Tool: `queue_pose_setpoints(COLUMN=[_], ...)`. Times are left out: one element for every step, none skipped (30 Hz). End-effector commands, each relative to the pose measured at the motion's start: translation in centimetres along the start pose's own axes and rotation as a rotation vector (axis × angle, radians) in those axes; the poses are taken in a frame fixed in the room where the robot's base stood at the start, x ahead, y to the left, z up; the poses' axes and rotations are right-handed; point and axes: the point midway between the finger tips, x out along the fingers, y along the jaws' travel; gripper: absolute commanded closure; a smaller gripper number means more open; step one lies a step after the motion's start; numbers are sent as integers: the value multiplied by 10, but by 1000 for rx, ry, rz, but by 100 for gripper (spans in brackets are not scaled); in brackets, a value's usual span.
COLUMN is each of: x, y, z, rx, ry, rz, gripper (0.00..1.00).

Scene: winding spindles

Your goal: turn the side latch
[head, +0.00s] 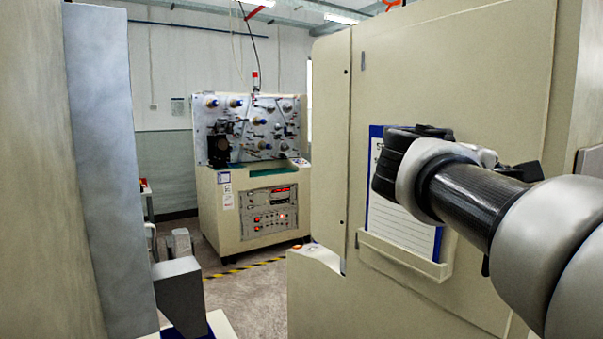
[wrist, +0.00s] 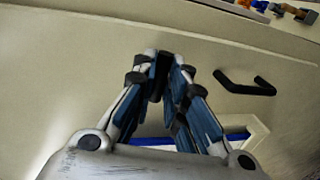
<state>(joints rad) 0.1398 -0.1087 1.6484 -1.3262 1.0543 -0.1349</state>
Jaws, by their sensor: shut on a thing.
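My gripper (wrist: 163,68) is against the beige side panel of the cabinet. Its fingers come together at the tips in the wrist view. They are shut on a small dark part, most likely the side latch, which the fingers almost wholly hide. How far the latch is turned cannot be told. In the head view my gripper (head: 398,160) is partly hidden behind my wrist, in front of the cabinet's beige panel (head: 450,70).
A document holder (head: 402,255) with a blue-edged sheet is on the panel, below my wrist. A black bent handle (wrist: 245,84) stands out to the right of my fingers. A spindle machine (head: 250,165) is at the back. A grey upright panel (head: 105,150) stands at the left.

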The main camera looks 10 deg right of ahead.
Motion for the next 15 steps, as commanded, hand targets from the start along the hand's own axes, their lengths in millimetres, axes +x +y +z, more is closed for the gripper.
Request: queue_pose_setpoints(x=[0,0,0,0,0,0,0,0,0,0,0,0,0,0,0], y=[0,0,0,0,0,0,0,0,0,0,0,0,0,0,0], z=[0,0,0,0,0,0,0,0,0,0,0,0,0,0,0], rx=[3,3,3,3,3,3,3,2,2,2,2,1,1,1,1], ry=[1,1,1,1,1,1,1,1,1,1,1,1,1,1,0], rz=[0,0,0,0,0,0,0,0,0,0,0,0,0,0,0], gripper=[100,100,100,87,85,82,80,78,75,73,71,69,67,67,67])
